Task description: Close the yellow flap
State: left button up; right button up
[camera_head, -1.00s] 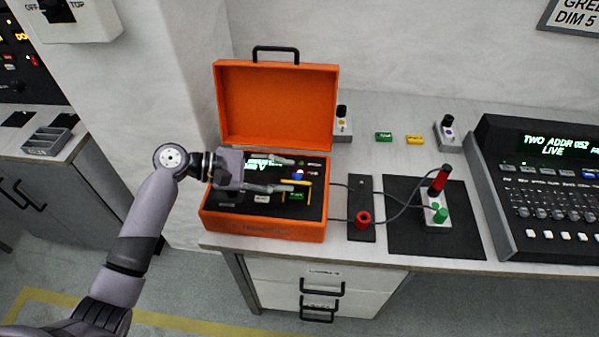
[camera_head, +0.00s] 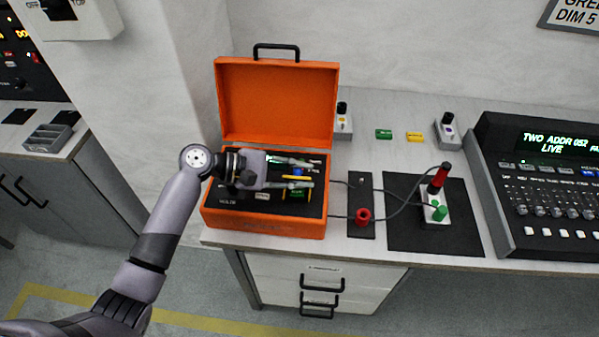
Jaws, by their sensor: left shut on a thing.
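The yellow flap (camera_head: 294,179) shows as a thin yellow edge inside the open orange case (camera_head: 265,229), above the case's dark panel. My left gripper (camera_head: 312,174) reaches into the case from the left, its two fingers pointing right. The fingers look spaced apart, with the flap's edge at the lower finger. The gripper is shut on the flap, though the contact is partly hidden by the fingers. A blue part (camera_head: 298,171) shows between the fingers, and a green part (camera_head: 294,195) lies just below the flap. My right gripper is out of view.
The case's raised lid (camera_head: 276,100) stands behind my gripper. Cables run right from the case to a red plug (camera_head: 363,216) and a box with red and green plugs (camera_head: 434,205). A lighting console (camera_head: 549,190) stands at the right.

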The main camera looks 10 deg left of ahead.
pick_arm(q)
jog(key=shift+w+r, duration=0.1)
jog(key=shift+r, duration=0.05)
grip_shut()
jog(key=shift+r, duration=0.15)
